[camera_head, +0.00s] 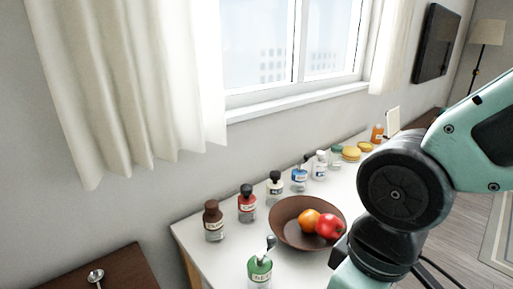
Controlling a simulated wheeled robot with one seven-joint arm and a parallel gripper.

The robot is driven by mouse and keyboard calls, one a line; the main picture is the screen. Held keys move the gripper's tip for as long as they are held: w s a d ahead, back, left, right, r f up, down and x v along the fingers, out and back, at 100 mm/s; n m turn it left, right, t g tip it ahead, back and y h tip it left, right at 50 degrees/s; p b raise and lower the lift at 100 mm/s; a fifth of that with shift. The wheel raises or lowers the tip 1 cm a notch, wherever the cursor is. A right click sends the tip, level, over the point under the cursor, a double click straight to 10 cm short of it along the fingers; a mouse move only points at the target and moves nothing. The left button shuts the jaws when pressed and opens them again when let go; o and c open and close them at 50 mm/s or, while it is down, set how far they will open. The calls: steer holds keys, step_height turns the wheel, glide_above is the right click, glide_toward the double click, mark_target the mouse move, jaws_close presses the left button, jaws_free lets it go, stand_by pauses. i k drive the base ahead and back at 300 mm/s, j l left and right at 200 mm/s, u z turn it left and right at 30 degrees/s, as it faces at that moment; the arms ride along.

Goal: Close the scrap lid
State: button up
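I cannot make out a scrap lid or scrap bin in the head view. My arm comes in from the right edge and bends down in front of the white table. Its lower end runs out of the bottom of the picture, so my gripper is not seen. A dark part of the arm shows just right of the bowl.
A white table (190,237) holds a brown bowl (285,237) with an orange (309,221) and a red fruit (329,226). A green jar (259,271) stands in front, with several bottles behind. A brown surface (125,268) with a metal knob-like thing (96,276) is at lower left.

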mark_target(393, 115)
steer(key=z, duration=0.85)
steer(key=i+l+u, duration=0.2)
steer(key=i+l, duration=0.2)
steer(key=i+l+u, duration=0.25)
steer(key=i+l, duration=0.2)
steer(key=i+l+u, duration=0.2)
steer(key=i+l, duration=0.3)
steer(key=i+l+u, duration=0.2)
steer(key=i+l, duration=0.15)
steer(key=l, duration=0.3)
